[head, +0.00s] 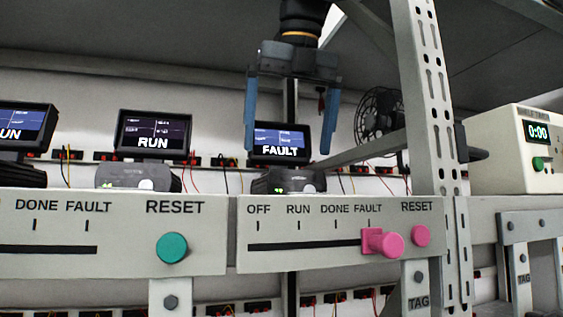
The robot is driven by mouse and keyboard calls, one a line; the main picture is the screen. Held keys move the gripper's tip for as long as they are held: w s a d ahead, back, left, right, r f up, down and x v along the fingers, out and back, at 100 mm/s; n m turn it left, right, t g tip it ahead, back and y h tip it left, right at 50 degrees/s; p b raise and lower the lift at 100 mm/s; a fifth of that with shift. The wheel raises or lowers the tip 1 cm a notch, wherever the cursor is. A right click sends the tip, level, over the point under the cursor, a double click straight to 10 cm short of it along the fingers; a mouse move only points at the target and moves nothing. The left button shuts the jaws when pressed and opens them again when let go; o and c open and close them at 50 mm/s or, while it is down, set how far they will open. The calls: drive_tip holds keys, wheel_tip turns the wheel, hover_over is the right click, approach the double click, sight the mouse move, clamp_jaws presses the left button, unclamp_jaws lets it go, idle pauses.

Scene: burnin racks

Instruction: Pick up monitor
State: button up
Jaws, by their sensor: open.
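A small dark monitor (280,144) showing the word FAULT stands on the shelf in the middle of the head view, above a dark rounded device (288,181). Two similar monitors stand to its left: one reads RUN (153,135), and the other (24,127) is cut off by the left edge. My gripper (289,140) hangs from the top of the view with its two blue fingers open. The fingers appear on either side of the FAULT monitor. I cannot tell how far in front of the screen they are. No contact shows.
A front panel (340,254) below has a pink slider (382,242) at FAULT and a pink reset button (420,236). The left panel has a green button (172,247). A perforated upright post (432,110), a fan (379,113) and a timer box (512,150) stand to the right.

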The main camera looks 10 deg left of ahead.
sight(280, 141)
drive_tip(key=shift+w+a, duration=0.45)
drive_tip(key=shift+w, duration=0.45)
drive_tip(key=shift+w+a, duration=0.4)
drive_tip(key=shift+w, duration=0.5)
drive_tip(key=shift+w+a, duration=0.45)
drive_tip(key=shift+w, duration=0.45)
drive_tip(key=shift+w+a+p, duration=0.25)
drive_tip(key=shift+w+a, duration=0.05)
drive_tip(key=shift+w, duration=0.3)
drive_tip(key=shift+w+a+p, duration=0.2)
drive_tip(key=shift+w+a, duration=0.1)
drive_tip(key=shift+w, duration=0.25)
drive_tip(key=shift+b+x, duration=0.6)
drive_tip(key=shift+x, duration=0.45)
drive_tip(key=shift+w+a+f, duration=0.1)
drive_tip(key=shift+w+f, duration=0.15)
drive_tip(key=shift+f, duration=0.2)
drive_tip(key=c, duration=0.8)
drive_tip(key=shift+c, duration=0.2)
drive_tip(key=shift+r+p, duration=0.3)
drive_tip(key=shift+p, duration=0.05)
drive_tip(key=shift+r+p, duration=0.35)
drive_tip(key=shift+p, duration=0.25)
